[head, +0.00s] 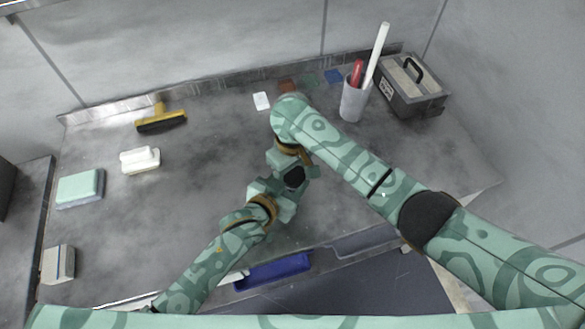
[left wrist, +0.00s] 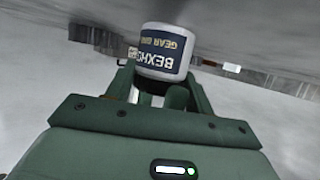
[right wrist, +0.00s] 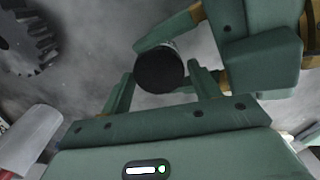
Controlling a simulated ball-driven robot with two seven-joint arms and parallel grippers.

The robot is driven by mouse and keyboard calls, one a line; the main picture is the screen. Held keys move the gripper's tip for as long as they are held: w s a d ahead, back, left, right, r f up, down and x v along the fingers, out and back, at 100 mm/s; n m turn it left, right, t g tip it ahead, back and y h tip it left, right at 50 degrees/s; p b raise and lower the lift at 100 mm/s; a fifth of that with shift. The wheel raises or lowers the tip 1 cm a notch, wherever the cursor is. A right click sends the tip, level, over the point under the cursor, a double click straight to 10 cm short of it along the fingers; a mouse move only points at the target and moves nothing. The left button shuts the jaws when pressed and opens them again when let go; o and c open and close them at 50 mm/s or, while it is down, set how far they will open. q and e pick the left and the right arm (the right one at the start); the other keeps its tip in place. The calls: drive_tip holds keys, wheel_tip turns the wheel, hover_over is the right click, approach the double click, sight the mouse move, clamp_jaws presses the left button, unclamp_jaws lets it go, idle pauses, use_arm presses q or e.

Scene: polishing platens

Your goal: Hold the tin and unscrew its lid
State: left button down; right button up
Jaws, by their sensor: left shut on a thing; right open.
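The tin (left wrist: 165,52) is white with a dark blue label and shows upside down in the left wrist view. My left gripper (left wrist: 160,84) is shut on its body, one finger on each side. In the right wrist view the tin's round black lid (right wrist: 160,72) faces the camera. My right gripper (right wrist: 163,92) is open, with its fingers apart on either side of the lid. My left gripper's fingers reach in from the upper right there. In the head view the two grippers meet above the middle of the bench, and my arms mostly hide the tin.
On the grey bench (head: 210,190) are a yellow-handled squeegee (head: 161,119), a white brush (head: 140,160), a green sponge-like block (head: 79,188), a cup (head: 354,103) of tools and a grey toolbox (head: 412,88). A blue tray (head: 273,271) is at the front edge.

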drive_tip(key=c, duration=0.8)
drive_tip(key=n, duration=0.5)
drive_tip(key=shift+s+n, duration=0.1)
drive_tip(key=shift+n, duration=0.2)
drive_tip(key=o, duration=1.1)
drive_tip(key=shift+c, duration=0.2)
drive_tip(key=shift+r, duration=0.1)
